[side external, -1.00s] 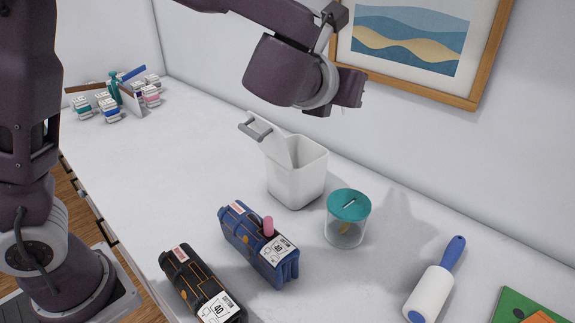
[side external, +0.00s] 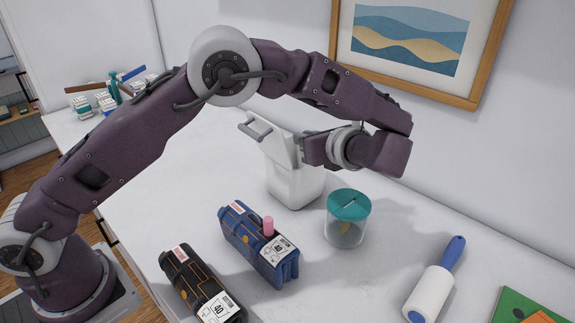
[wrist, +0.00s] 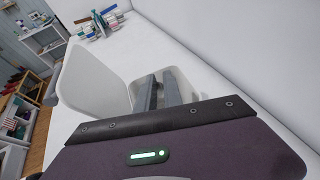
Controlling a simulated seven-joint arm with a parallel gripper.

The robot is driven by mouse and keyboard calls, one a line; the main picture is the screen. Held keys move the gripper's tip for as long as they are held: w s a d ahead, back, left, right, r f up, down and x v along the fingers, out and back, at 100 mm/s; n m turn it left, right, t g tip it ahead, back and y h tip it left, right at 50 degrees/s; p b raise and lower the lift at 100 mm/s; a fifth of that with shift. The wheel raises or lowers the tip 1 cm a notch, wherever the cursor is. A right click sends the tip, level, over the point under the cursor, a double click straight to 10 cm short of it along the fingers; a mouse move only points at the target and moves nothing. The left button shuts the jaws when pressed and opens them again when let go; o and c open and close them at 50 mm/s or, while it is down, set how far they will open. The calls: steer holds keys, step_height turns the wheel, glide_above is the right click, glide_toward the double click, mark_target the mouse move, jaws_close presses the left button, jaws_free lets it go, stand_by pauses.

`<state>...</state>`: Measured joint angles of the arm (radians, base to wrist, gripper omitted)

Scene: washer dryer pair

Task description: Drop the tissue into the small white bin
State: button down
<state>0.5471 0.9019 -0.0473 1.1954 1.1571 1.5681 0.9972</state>
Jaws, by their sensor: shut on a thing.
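The small white bin (side external: 293,188) stands upright on the counter. Its lid (side external: 276,140) is open and tilted back, with a grey bar at its edge. In the wrist view the lid (wrist: 90,80) is on the left and the bin's rim (wrist: 197,78) is beyond my gripper. My gripper (side external: 303,148) is at the bin's top, with its grey fingers (wrist: 156,92) over the opening. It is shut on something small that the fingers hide. I cannot make out the tissue itself in either view.
A clear jar with a teal lid (side external: 348,207) stands close to the right of the bin. A lint roller (side external: 434,284) lies at right. The wall is close behind.

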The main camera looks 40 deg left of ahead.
steer(key=shift+f, duration=0.25)
steer(key=c, duration=1.4)
jaws_free()
steer(key=v, duration=0.7)
steer(key=shift+d, duration=0.1)
